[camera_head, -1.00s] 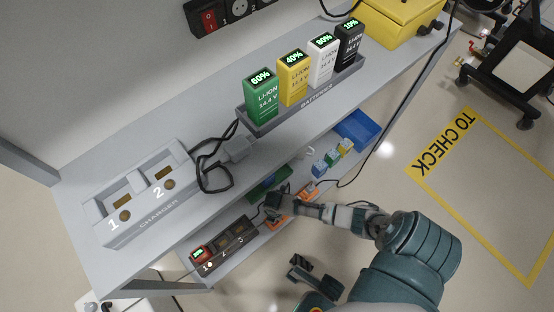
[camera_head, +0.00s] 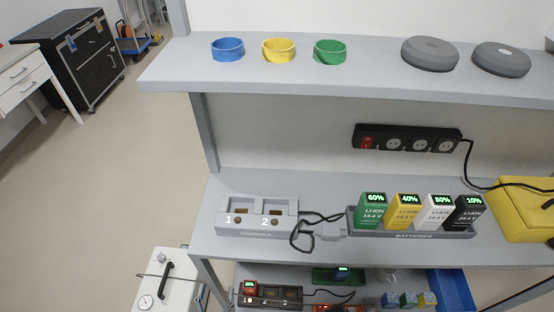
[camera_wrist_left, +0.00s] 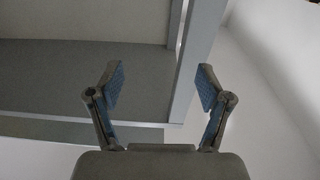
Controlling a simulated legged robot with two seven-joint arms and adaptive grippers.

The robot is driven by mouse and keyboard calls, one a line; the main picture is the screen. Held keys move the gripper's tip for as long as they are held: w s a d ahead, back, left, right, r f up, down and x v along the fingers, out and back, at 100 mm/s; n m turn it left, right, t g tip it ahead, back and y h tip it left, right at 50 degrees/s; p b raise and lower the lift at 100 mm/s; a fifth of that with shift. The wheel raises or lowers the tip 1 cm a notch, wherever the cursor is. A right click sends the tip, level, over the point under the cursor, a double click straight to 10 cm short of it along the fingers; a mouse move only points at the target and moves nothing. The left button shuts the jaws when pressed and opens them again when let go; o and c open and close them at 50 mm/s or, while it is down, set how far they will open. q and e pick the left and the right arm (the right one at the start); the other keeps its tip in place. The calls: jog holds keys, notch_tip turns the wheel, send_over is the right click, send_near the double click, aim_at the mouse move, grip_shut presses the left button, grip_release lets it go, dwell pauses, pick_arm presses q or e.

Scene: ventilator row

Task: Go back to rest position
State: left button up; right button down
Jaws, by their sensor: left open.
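My left gripper (camera_wrist_left: 160,68) shows in the left wrist view with its two fingers spread wide. Nothing is between the fingers. Behind them are a grey flat panel (camera_wrist_left: 80,80) and a light grey post (camera_wrist_left: 203,40). I cannot make out either gripper in the head view. My right gripper is in neither view. The head view faces the grey workbench (camera_head: 325,250), with a two-slot charger (camera_head: 257,217) on its left part. The charger's slots look empty. A battery tray (camera_head: 413,237) holds several batteries upright.
An upper shelf (camera_head: 350,80) carries blue, yellow and green cups and two grey discs. A power strip (camera_head: 407,139) is on the wall. A yellow box (camera_head: 525,212) stands at right. A lower shelf holds small items and a blue bin (camera_head: 452,292). Open floor lies left.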

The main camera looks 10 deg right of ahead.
pick_arm(q)
jog(key=s+a+f+g+y+p, duration=0.4)
jog(key=s+f+g+p, duration=0.55)
jog(key=f, duration=0.75)
jog(key=s+a+f+g+p, duration=0.1)
jog(key=s+a+f+g, duration=0.1)
jog(key=s, duration=0.6)
jog(key=s+a+f+g+p, duration=0.1)
jog(key=s+a+f+g, duration=0.2)
jog(key=s, duration=0.6)
jog(key=shift+f+g+y, duration=0.4)
jog(key=shift+f+g, duration=0.25)
jog(key=shift+g, duration=0.5)
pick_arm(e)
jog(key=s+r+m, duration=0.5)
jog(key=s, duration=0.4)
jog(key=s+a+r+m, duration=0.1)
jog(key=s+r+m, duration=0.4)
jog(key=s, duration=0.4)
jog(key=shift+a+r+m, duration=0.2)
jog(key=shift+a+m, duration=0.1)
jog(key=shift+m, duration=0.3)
pick_arm(q)
jog(key=shift+a, duration=0.15)
